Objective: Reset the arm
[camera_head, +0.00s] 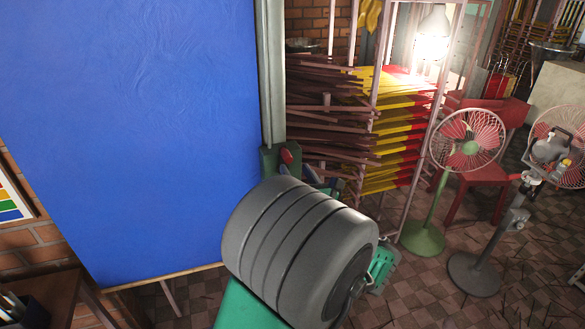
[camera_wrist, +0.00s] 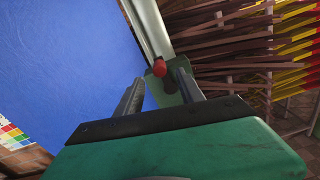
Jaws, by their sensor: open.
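My gripper (camera_wrist: 160,88) is open in the wrist view. Its two dark fingers stand apart with nothing held between them. Beyond the fingertips is a red knob (camera_wrist: 159,67) on a green box (camera_wrist: 170,88) at a pale post. I cannot tell how far the fingertips are from it. In the head view, my thick grey arm link fills the lower middle and hides most of the gripper. The red knob (camera_head: 286,156) shows just above that link.
A large blue panel (camera_head: 130,120) stands at left. A rack (camera_head: 372,110) of brown, yellow and red sticks stands behind my arm. A red-and-green fan (camera_head: 467,145) and a grey stand (camera_head: 490,250) are at right.

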